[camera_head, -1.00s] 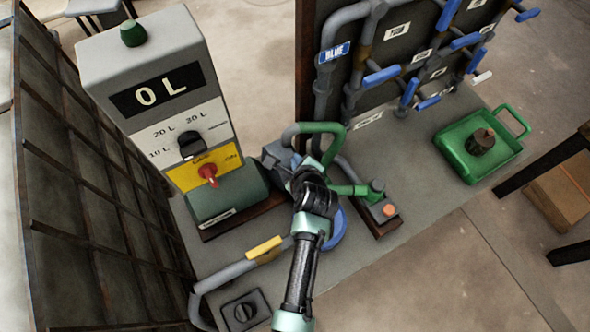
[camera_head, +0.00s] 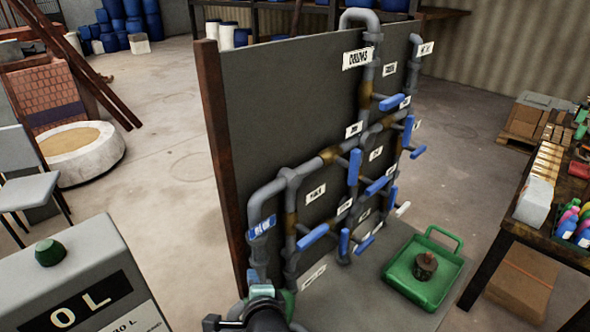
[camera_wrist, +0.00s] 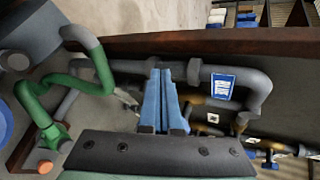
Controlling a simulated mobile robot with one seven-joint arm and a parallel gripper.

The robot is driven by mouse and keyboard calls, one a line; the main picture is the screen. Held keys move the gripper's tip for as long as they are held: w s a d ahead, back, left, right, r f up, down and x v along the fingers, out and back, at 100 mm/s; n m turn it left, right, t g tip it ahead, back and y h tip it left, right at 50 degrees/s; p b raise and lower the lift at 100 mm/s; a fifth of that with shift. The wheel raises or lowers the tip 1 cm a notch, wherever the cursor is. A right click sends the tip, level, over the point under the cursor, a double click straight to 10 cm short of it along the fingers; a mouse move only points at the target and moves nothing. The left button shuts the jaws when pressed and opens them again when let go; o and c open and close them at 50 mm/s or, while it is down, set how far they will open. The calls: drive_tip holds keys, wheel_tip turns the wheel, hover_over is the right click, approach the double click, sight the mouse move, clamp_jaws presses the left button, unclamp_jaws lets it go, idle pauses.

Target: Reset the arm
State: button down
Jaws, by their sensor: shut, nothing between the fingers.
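My gripper (camera_wrist: 165,100) shows in the wrist view as two blue fingers pressed together, with nothing between them. Behind the fingertips is a grey pipe of the pipe board, with a blue label (camera_wrist: 223,82) on it to the right. I cannot tell whether the fingers touch the pipe. In the head view only a dark part of my arm (camera_head: 262,312) shows at the bottom edge, in front of the lower left of the pipe board (camera_head: 290,90).
The board carries grey pipes and several blue valve handles (camera_head: 375,187). A grey console (camera_head: 75,280) reading 0 L stands at lower left. A green tray (camera_head: 405,285) lies right of the board, near a table (camera_head: 520,228). A green pipe (camera_wrist: 95,78) shows left of my fingers.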

drive_tip(key=d+r+n+t+b, duration=0.1)
drive_tip(key=d+r+n+t, duration=0.15)
drive_tip(key=r, duration=0.75)
drive_tip(key=d+r+n+t+h, duration=0.1)
drive_tip(key=r+n+t, duration=0.25)
drive_tip(key=r, duration=0.75)
drive_tip(key=d+r+n+t+b, duration=0.1)
drive_tip(key=r+n+t, duration=0.15)
drive_tip(key=r, duration=0.75)
drive_tip(key=s+d+r+n+t+h, duration=0.1)
drive_tip(key=s+d+r+n+t, duration=0.1)
drive_tip(key=s+r, duration=0.6)
drive_tip(key=s+d+r+n+t+h+b, duration=0.1)
drive_tip(key=s+d+r+n+t, duration=0.1)
drive_tip(key=s+r+n+t, duration=0.3)
drive_tip(key=s+r+n, duration=0.1)
drive_tip(key=s+r, duration=0.3)
drive_tip(key=r, duration=0.4)
drive_tip(key=shift+d+h, duration=0.25)
drive_tip(key=shift+h, duration=0.15)
drive_tip(key=shift+n, duration=0.25)
